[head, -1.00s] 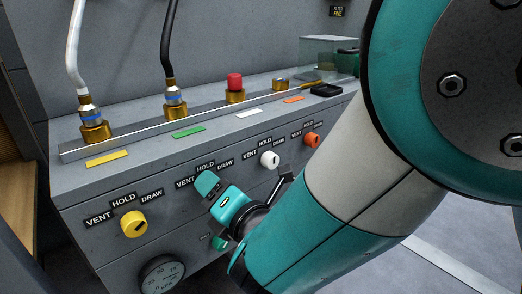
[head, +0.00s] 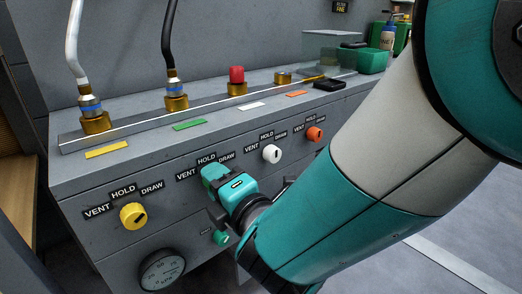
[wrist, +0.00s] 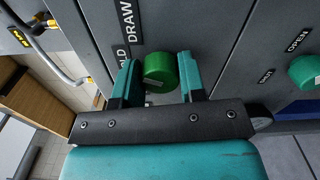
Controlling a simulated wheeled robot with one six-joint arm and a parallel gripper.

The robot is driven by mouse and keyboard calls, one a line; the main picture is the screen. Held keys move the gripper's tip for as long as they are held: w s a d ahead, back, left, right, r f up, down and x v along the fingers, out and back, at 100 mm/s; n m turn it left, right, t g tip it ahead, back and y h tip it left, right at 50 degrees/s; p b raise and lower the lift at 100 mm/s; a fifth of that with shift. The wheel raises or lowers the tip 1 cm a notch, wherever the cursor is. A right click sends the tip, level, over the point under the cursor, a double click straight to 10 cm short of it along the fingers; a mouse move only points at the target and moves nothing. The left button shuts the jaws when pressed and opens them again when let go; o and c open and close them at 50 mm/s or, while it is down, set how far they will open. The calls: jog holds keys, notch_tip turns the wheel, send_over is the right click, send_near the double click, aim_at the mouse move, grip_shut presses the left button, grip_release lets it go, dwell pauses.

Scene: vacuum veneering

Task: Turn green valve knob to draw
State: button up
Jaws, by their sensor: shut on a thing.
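The green valve knob (wrist: 160,70) sits between my two gripper fingers in the wrist view, with a small pale mark on its lower edge. My gripper (wrist: 159,82) is shut on it, one finger on each side. In the head view my gripper (head: 212,182) is at the panel under the green valve's VENT, HOLD and DRAW labels and mostly hides the knob. The DRAW label (wrist: 127,20) shows above the knob in the wrist view, with HOLD partly covered. I cannot tell which label the knob points at.
A yellow knob (head: 132,216) is to the left; a white knob (head: 272,153) and an orange knob (head: 315,134) are to the right. Below are a pressure gauge (head: 162,270) and another green knob (wrist: 304,72) near an OPEN label. Hoses rise from fittings on top.

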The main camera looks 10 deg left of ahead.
jog(key=m+b, duration=0.1)
jog(key=m, duration=0.2)
jog(key=shift+f+m, duration=0.1)
jog(key=shift+m, duration=0.3)
jog(key=shift+m+b, duration=1)
jog(key=shift+m, duration=0.7)
jog(key=o, duration=0.9)
jog(key=shift+b+v, duration=7.95)
jog(key=shift+v, duration=0.8)
